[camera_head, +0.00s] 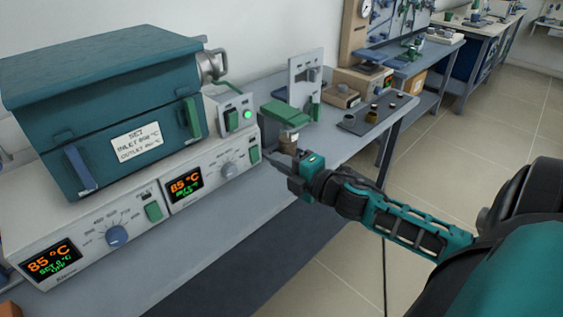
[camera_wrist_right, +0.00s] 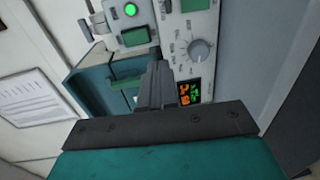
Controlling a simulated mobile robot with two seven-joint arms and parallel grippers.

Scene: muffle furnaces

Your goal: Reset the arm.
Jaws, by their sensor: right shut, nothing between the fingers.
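My right arm comes in from the right in the head view, and its gripper (camera_head: 272,158) is at the front edge of the bench, just right of the control panel. In the right wrist view the gripper's fingers (camera_wrist_right: 157,88) are together with nothing between them. The teal muffle furnace (camera_head: 120,95) stands on the bench at the left, with a set-point label on its front. Its control panel (camera_head: 90,238) shows two displays at 85 °C, and the panel's right display (camera_wrist_right: 189,92) also appears in the right wrist view. My left gripper is in neither view.
A switch box with a lit green lamp (camera_head: 247,115) stands right of the furnace. A green-topped stand (camera_head: 285,114) is close behind my right gripper. A dark tray (camera_head: 365,118) with small pieces lies further right. The tiled floor (camera_head: 345,262) before the bench is open.

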